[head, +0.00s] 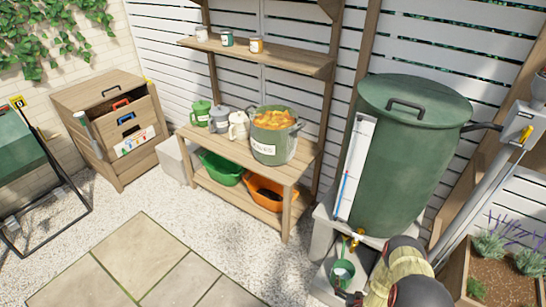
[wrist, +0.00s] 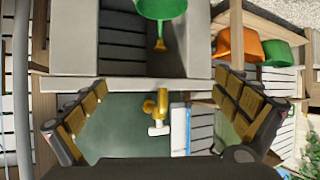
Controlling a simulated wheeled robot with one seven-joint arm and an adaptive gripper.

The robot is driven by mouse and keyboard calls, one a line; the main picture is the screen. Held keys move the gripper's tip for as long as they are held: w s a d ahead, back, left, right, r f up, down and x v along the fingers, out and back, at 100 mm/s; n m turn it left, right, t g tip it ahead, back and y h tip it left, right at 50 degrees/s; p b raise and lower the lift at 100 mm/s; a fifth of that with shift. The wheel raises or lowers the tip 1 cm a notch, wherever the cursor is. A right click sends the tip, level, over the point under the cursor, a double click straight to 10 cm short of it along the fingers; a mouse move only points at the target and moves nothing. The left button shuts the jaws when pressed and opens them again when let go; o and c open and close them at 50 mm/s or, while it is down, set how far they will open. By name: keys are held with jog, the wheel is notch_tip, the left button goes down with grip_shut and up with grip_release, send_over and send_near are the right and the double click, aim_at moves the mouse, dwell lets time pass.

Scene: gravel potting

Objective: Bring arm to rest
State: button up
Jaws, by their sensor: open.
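My arm (head: 405,275) reaches in at the bottom of the head view, in front of the green water barrel (head: 405,150). In the wrist view, which looks inverted, my gripper (wrist: 165,105) has its two padded fingers spread wide. The barrel's brass tap (wrist: 157,105) shows between them, and nothing is visibly held. I cannot tell the exact distance to the tap. A green vessel (head: 342,272) sits below the tap in the head view; a green vessel (wrist: 162,8) also shows at the top of the wrist view.
Grey blocks (head: 322,230) support the barrel. A wooden bench (head: 240,160) holds a pot of orange material (head: 272,145) and several small cans, with green (head: 222,167) and orange (head: 265,193) tubs below. A planter (head: 500,280) stands at right. Gravel and paving at front left are clear.

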jog(key=w+r+n+g+b, duration=0.1)
jog(key=w+r, duration=0.6)
jog(key=r, duration=0.3)
jog(key=w+r+g+b, duration=0.1)
jog(key=w+r, duration=0.6)
jog(key=r, duration=0.3)
jog(key=s+a+r+g+b, duration=0.1)
jog(key=a+r, duration=0.1)
jog(key=r, duration=0.9)
jog(key=s+a+r, duration=0.2)
jog(key=a+r, duration=0.1)
jog(key=r, duration=0.7)
jog(key=s+a+r+g+y+b, duration=0.1)
jog(key=s+a+r, duration=0.2)
jog(key=s+r, duration=0.45)
jog(key=s+a+r+g+b, duration=0.1)
jog(key=s+a+r, duration=0.3)
jog(key=s+r, duration=0.35)
jog(key=s+a+r+g, duration=0.1)
jog(key=s+a+r, duration=0.1)
jog(key=s, duration=0.9)
jog(key=s+a+r+y+b, duration=0.1)
jog(key=s+a+r, duration=0.1)
jog(key=s, duration=1)
jog(key=shift+s+a+r+n+g, duration=0.2)
jog(key=shift+a+r+n+g, duration=0.15)
jog(key=shift+a, duration=0.3)
